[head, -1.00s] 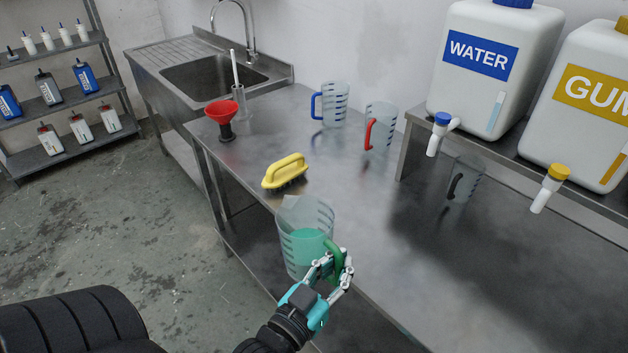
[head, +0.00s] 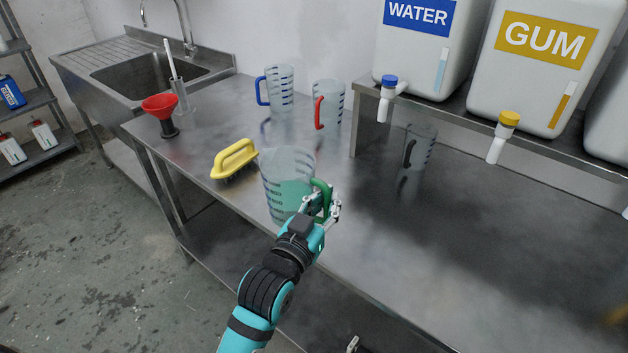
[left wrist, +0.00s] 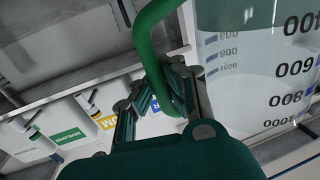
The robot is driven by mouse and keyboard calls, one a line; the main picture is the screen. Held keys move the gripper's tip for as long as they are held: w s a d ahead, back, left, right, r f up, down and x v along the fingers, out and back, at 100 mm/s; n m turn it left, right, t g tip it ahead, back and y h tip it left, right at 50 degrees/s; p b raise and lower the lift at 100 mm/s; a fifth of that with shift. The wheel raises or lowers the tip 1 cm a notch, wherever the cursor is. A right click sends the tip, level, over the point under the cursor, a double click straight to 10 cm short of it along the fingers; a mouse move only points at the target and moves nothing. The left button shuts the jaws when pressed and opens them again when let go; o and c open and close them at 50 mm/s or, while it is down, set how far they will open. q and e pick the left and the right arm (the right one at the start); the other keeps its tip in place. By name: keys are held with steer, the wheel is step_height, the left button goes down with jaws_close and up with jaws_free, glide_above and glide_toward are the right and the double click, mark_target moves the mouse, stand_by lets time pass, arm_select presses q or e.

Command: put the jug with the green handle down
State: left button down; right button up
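The jug with the green handle (head: 287,178) is clear, with greenish liquid inside, and stands about upright near the front edge of the metal table. My left gripper (head: 322,207) is shut on its green handle, to the right of the jug body. In the left wrist view the handle (left wrist: 146,35) runs between the fingers (left wrist: 160,98), with the marked jug wall (left wrist: 255,65) to the right. The gripper hides part of the jug's base, so I cannot tell whether it touches the table. A small metallic tip at the bottom edge may be my right gripper (head: 352,344).
On the table (head: 440,250) are a yellow brush (head: 235,158), a red funnel (head: 160,107), and jugs with blue (head: 280,88), red (head: 328,104) and black (head: 419,147) handles. WATER (head: 425,45) and GUM (head: 535,65) tanks stand on a raised shelf.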

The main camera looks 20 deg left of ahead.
arm_select(q)
steer(key=w+a+f+p, duration=0.1)
steer(key=w+a+f, duration=0.1)
steer(key=w, duration=0.5)
steer(key=w+a+f+p, duration=0.1)
steer(key=w+a+f, duration=0.1)
steer(key=w, duration=0.4)
steer(key=shift+w+f, duration=0.35)
steer(key=shift+w, duration=0.05)
steer(key=shift+d+f, duration=0.1)
steer(key=c, duration=2)
jaws_free()
steer(key=shift+f, duration=0.15)
steer(key=o, duration=0.5)
steer(key=shift+s, duration=0.1)
